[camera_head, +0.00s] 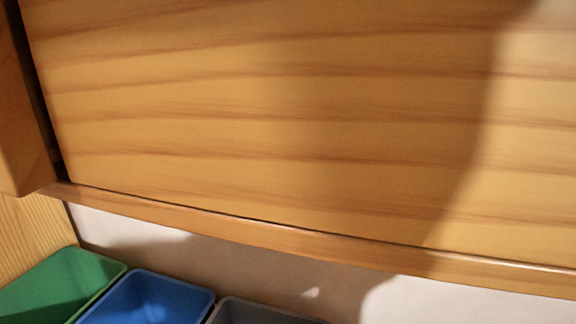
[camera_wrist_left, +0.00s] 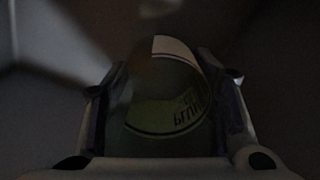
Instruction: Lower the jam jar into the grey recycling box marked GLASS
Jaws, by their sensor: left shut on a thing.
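My left gripper (camera_wrist_left: 163,120) shows in the left wrist view, its fingers on both sides of the jam jar (camera_wrist_left: 150,95) and shut on it. The jar is dark glass with a pale label carrying dark, partly readable lettering. The picture is very dark, so the jar's lower end and what lies beneath it are hard to make out. In the head view a grey box (camera_head: 262,311) is cut off by the bottom edge; only its far rim shows and no marking is visible. Neither gripper is in the head view.
In the head view a blue box (camera_head: 146,298) and a green box (camera_head: 62,285) stand left of the grey one. A large wooden panel (camera_head: 270,110) fills most of the view above them. Dim greyish surfaces surround the gripper in the wrist view.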

